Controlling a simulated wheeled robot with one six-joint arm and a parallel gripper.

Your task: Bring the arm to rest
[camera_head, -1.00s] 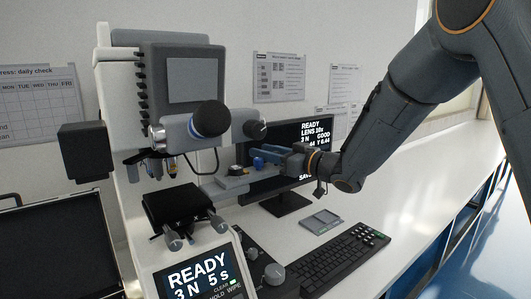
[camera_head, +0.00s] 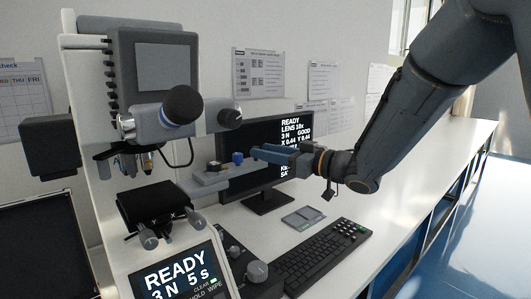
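My gripper (camera_head: 257,151) is in front of the monitor, on the right side of the tester, with its blue-grey fingers pointing left. The fingers look parted and hold nothing that I can see. A small blue piece (camera_head: 238,157) stands on a grey ledge (camera_head: 209,175) just left of the fingertips, with a small gap between. My dark grey arm reaches in from the upper right.
The hardness tester (camera_head: 165,75) stands at left, with a READY panel (camera_head: 178,275) below. The monitor (camera_head: 297,135), a keyboard (camera_head: 325,256) and a small flat device (camera_head: 303,218) are on the white bench (camera_head: 420,170). The bench right of the keyboard is clear.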

